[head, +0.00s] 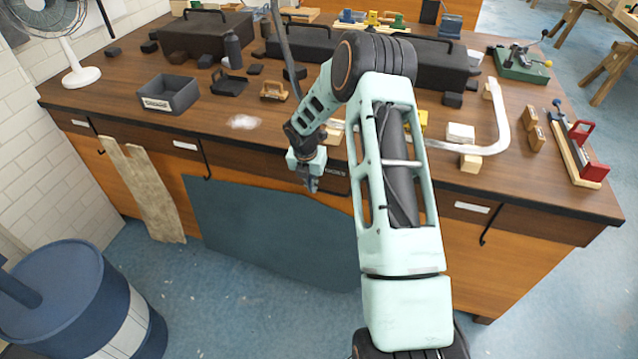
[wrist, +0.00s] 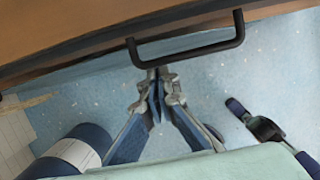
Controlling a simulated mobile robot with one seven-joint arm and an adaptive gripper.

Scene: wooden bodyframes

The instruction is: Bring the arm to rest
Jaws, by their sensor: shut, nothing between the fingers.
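My gripper (head: 312,184) hangs at the front edge of the wooden workbench (head: 220,130), pointing down before the drawer fronts. In the wrist view my gripper (wrist: 158,98) has its fingertips together with nothing between them. A black drawer handle (wrist: 190,50) lies just beyond the fingertips in that view; I cannot tell if they touch. My arm is bent, rising from the bottom of the head view and folding down to the left over the bench edge.
A blue barrel (head: 80,300) stands at lower left. A wooden plank (head: 150,195) and a dark blue panel (head: 265,230) lean on the bench front. A grey bin (head: 168,97), black cases and tools occupy the benchtop. Blue floor lies open before the bench.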

